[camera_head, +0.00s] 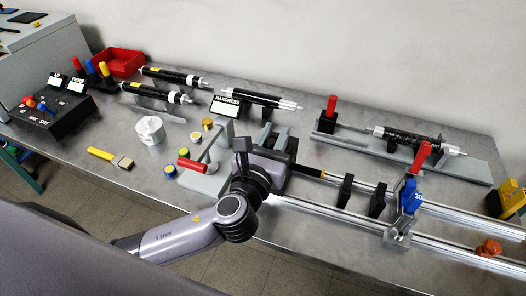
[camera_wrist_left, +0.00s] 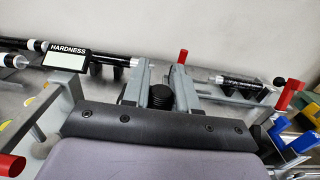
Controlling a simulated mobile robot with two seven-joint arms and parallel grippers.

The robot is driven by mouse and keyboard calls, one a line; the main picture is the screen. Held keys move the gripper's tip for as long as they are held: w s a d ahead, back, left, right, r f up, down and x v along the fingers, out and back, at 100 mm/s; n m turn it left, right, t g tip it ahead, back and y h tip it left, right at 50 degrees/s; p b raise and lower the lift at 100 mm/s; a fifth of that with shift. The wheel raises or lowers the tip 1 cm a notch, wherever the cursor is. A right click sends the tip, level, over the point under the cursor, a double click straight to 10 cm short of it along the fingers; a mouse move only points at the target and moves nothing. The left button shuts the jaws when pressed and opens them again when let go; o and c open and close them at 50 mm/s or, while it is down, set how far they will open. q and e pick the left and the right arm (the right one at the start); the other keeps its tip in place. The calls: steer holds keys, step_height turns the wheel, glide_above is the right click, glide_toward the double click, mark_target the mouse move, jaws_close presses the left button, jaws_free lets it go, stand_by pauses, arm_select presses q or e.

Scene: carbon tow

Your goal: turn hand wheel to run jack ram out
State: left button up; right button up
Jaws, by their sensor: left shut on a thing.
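My left gripper (camera_head: 275,138) is over the table's middle, its arm coming in from the lower left. In the left wrist view its two grey fingers (camera_wrist_left: 162,82) stand either side of a black ribbed round piece (camera_wrist_left: 160,97), which looks like the hand wheel. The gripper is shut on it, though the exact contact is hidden. The jack body is mostly hidden behind my gripper and wrist. A dark rod with a yellow band (camera_head: 322,175), perhaps the ram, points right towards a black upright block (camera_head: 345,190). My right gripper is not in view.
A grey stand with a red handle (camera_head: 192,165) is close left of my wrist. Bright rails (camera_head: 340,214) with a blue clamp (camera_head: 411,195) run right. A HARDNESS sign (camera_head: 226,106) and dark tubes (camera_head: 262,98) lie behind. A yellow-handled tool (camera_head: 101,153) lies front left.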

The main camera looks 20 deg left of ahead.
arm_select(q)
steer(key=o, duration=0.9)
steer(key=shift+d+f, duration=0.3)
steer(key=shift+d, duration=0.15)
steer(key=shift+s+a+r, duration=0.1)
steer(key=shift+s+r, duration=0.05)
steer(key=shift+s, duration=1.35)
steer(key=shift+s+a+r, duration=0.1)
steer(key=shift+s, duration=1.35)
steer(key=shift+c, duration=0.5)
